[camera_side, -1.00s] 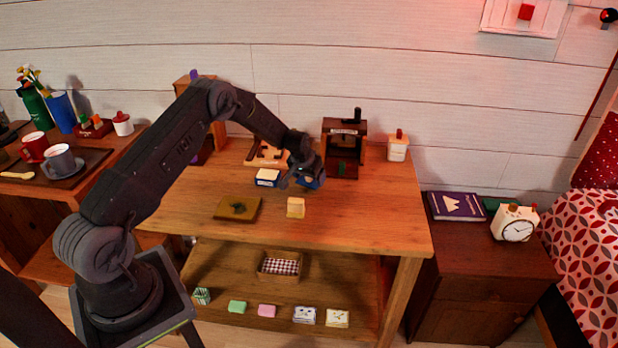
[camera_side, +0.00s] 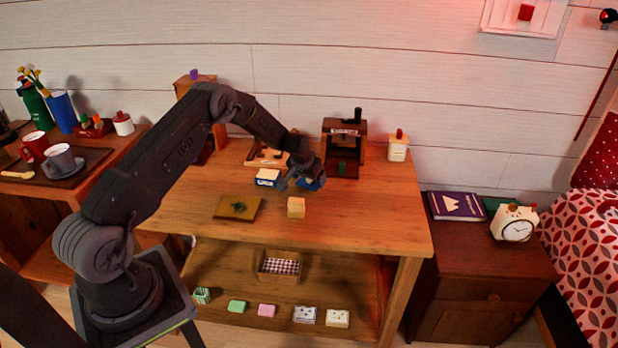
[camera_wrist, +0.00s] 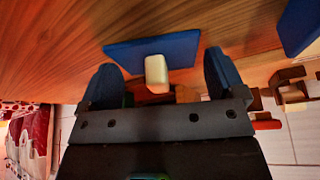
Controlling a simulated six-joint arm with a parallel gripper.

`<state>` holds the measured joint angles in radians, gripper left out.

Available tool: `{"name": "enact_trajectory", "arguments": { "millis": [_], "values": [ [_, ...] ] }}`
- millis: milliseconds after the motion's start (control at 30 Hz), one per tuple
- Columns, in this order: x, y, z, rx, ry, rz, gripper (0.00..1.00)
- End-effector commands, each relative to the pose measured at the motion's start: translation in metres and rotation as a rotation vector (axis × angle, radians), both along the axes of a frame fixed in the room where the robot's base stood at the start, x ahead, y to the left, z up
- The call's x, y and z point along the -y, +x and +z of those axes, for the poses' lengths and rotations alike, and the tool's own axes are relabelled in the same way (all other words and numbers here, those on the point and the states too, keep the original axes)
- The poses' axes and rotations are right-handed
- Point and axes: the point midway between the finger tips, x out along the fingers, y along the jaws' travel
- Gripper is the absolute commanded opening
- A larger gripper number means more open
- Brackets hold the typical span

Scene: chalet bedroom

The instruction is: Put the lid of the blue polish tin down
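The blue lid (camera_wrist: 125,52) with a cream knob (camera_wrist: 156,70) shows in the wrist view against the wooden tabletop. My gripper (camera_wrist: 163,80) has its two fingers well apart, one on each side of the near part of the lid. A narrow gap shows beside each finger, and neither finger touches the knob. In the side view my gripper (camera_side: 305,181) is low over the back middle of the table, with a blue piece at its tip. Whether the lid rests on the table or on a tin is hidden. A blue-and-white box (camera_side: 267,177) stands just left of my gripper.
A small wooden block (camera_side: 296,208) and a flat brown board (camera_side: 225,208) lie in front of my gripper. A dark wooden stand (camera_side: 343,128) is close behind on the right, with a cream bottle (camera_side: 397,150) beyond. The table's right part (camera_side: 375,215) is clear.

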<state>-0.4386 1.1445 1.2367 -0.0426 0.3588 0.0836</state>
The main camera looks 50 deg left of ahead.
Motion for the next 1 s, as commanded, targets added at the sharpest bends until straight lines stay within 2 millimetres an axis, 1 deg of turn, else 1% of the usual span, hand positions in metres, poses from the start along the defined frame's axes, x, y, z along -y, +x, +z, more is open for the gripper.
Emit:
{"name": "enact_trajectory", "arguments": {
  "millis": [33, 367, 467, 567, 667, 900, 1000],
  "values": [
    [0.005, -0.003, -0.012, -0.008, -0.007, 0.002, 1.0],
    [0.008, -0.002, -0.012, -0.008, -0.01, 0.002, 1.0],
    [0.008, -0.002, -0.008, -0.007, -0.01, 0.002, 1.0],
    [0.008, -0.003, 0.004, -0.008, -0.01, 0.001, 1.0],
    [0.01, -0.009, 0.022, -0.006, -0.008, 0.001, 1.0],
    [0.016, -0.028, 0.073, -0.004, -0.006, 0.001, 1.0],
    [0.018, -0.035, 0.09, -0.005, -0.006, 0.001, 1.0]
  ]
}}
